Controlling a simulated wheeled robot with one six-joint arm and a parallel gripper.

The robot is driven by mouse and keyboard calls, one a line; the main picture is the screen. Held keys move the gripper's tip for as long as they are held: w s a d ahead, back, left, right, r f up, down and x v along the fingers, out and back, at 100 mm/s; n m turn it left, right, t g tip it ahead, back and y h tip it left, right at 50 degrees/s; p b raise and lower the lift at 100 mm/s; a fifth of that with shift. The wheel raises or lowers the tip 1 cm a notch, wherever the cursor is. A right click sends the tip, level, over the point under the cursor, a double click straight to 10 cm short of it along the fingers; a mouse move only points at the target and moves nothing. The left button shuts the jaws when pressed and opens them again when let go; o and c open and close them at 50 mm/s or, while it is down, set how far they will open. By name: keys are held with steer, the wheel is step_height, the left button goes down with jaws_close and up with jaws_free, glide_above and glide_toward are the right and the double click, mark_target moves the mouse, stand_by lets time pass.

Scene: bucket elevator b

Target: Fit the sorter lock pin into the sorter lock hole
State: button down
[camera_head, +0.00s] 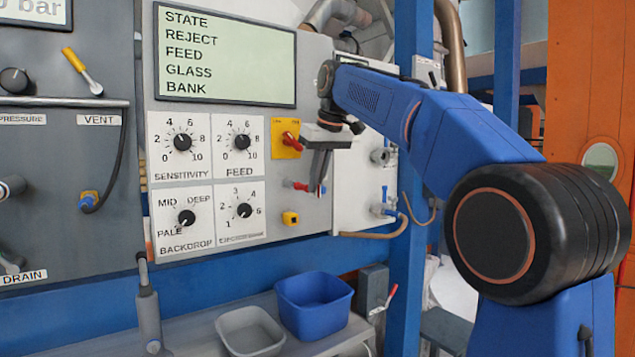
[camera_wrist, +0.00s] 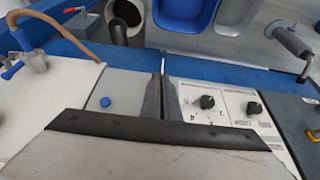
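My gripper (camera_head: 318,186) points down close in front of the grey control panel, right of the FEED dial. In the wrist view its two fingers (camera_wrist: 162,98) stand close together, with a narrow dark gap between them. A thin pale line (camera_wrist: 163,65) shows at the fingertips against the blue rail; I cannot tell whether it is a pin in the grip. A small red piece (camera_head: 298,186) shows beside the fingers, partly hidden by them. A small yellow block with a dark opening (camera_head: 290,218) sits on the panel below. I cannot tell for sure which parts are the lock pin and lock hole.
A red lever on a yellow plate (camera_head: 287,140) is above left of the fingers. Dials (camera_head: 182,142) and a screen (camera_head: 225,52) fill the panel. A blue button (camera_wrist: 105,102) is near the fingers. Blue (camera_head: 314,303) and grey bins (camera_head: 250,332) stand below.

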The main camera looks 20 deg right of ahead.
steer(key=shift+w+a, duration=0.3)
steer(key=shift+w, duration=0.6)
steer(key=c, duration=1.9)
jaws_free()
steer(key=shift+c, duration=0.2)
